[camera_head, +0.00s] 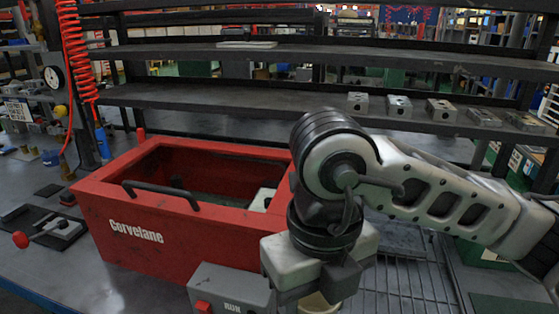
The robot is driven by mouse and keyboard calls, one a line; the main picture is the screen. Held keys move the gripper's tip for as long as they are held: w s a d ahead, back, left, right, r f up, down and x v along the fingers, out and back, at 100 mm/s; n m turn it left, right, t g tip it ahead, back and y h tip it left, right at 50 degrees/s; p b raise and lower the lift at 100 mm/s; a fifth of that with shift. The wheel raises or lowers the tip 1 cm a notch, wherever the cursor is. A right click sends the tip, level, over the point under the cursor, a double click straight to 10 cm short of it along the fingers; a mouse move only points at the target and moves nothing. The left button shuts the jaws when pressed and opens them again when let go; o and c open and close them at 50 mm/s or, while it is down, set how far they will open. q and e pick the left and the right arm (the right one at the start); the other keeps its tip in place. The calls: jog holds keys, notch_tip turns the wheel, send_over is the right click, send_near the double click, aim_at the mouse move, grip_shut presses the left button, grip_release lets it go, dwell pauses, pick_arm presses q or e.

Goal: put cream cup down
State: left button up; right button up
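My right gripper (318,292) points down at the bottom middle of the head view, its arm coming in from the right. A small part of the cream cup (320,304) shows right below the gripper, at the picture's bottom edge. Most of the cup is hidden by the gripper or cut off. I cannot tell whether the fingers are shut on it or what it rests on. My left gripper is not in view.
An open red box (185,245) marked "Corvelane" stands left of my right gripper. A grey box (240,284) with a red button (203,307) is in front of it. A wire rack (405,285) lies to the right. Several metal valve blocks (441,110) sit on a shelf behind.

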jog(key=w+d+f+n, duration=0.2)
jog(key=d+n, duration=0.2)
jog(key=n, duration=0.5)
jog(key=w+d+f+n, duration=0.2)
jog(key=d+f+n, duration=0.1)
jog(key=n, duration=0.6)
jog(key=w+d+f+n, duration=0.2)
jog(key=d+n, duration=0.4)
jog(key=n, duration=0.4)
jog(key=shift+w+f, duration=0.15)
jog(key=shift+f, duration=0.55)
jog(key=n, duration=0.1)
jog(key=d+f+n, duration=0.1)
jog(key=n, duration=0.1)
jog(key=shift+w+d, duration=0.1)
jog(key=shift+d, duration=0.15)
